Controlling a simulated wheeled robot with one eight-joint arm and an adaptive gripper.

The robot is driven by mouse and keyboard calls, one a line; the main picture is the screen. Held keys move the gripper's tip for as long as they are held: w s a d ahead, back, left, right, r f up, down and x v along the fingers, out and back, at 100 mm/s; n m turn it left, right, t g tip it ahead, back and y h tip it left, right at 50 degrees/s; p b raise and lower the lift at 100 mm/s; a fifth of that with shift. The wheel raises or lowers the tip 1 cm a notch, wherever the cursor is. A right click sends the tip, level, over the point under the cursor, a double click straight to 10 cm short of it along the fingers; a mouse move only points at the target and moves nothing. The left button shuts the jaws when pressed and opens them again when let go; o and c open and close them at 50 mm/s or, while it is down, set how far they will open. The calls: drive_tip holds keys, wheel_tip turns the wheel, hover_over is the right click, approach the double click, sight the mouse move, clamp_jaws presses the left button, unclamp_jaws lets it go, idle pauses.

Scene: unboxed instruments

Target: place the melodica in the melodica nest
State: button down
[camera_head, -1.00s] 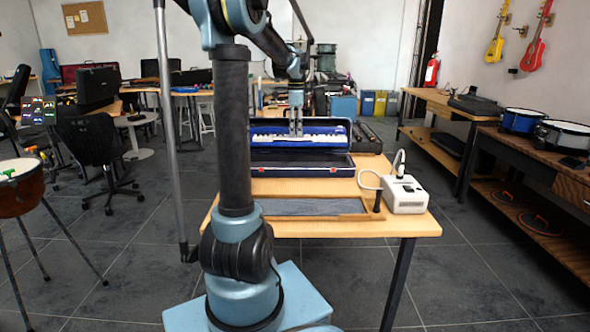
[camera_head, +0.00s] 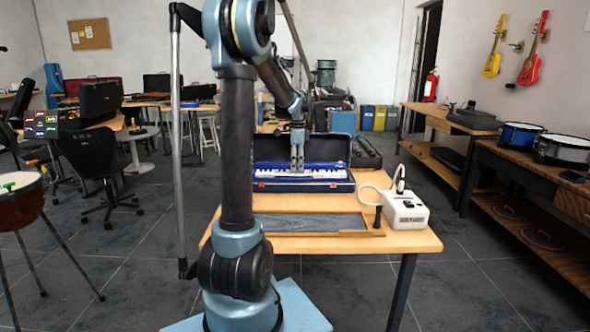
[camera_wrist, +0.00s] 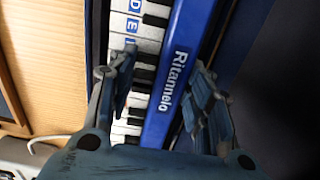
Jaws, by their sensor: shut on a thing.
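The melodica, blue with white and black keys (camera_head: 322,174), lies level along the open dark case (camera_head: 300,187). The case has a blue-lined lid (camera_head: 310,148) standing up behind; I take its lined hollow for the melodica nest. My gripper (camera_head: 297,168) points down and is shut on the melodica near its middle.
A shallow wooden tray with a grey-blue inside (camera_head: 300,224) lies at the front of the table (camera_head: 415,245). A white box with a cable (camera_head: 406,208) stands at the right. A black case (camera_head: 365,150) lies behind the open case on the right.

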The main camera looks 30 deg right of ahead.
drive_tip(key=shift+f, duration=0.75)
drive_tip(key=c, duration=0.8)
unclamp_jaws()
wheel_tip(320, 180, up, 12)
drive_tip(key=shift+r, duration=0.1)
